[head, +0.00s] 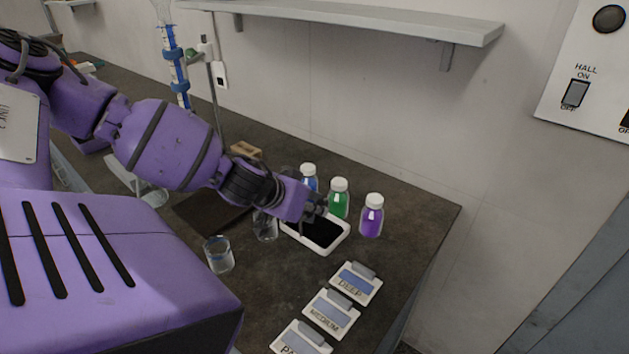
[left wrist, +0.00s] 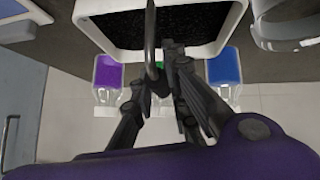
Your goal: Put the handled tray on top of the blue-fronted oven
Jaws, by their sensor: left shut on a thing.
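The handled tray (head: 337,246) is white with a black inside and rests on the dark bench or just above it; I cannot tell which. It also shows in the left wrist view (left wrist: 88,12), with a dark upright handle (left wrist: 151,40) at its near side. My left gripper (head: 315,213) is over the tray's back edge. In the left wrist view its fingers (left wrist: 161,78) are closed on the handle. The blue-fronted oven is not in view. My right gripper is not in view.
Blue (head: 309,182), green (head: 339,200) and purple (head: 371,218) bottles stand close behind the tray. A glass beaker (head: 218,256) stands to its left. Labelled cards (head: 331,314) lie in front. A wall shelf (head: 350,18) hangs above. The bench's right end (head: 430,225) is clear.

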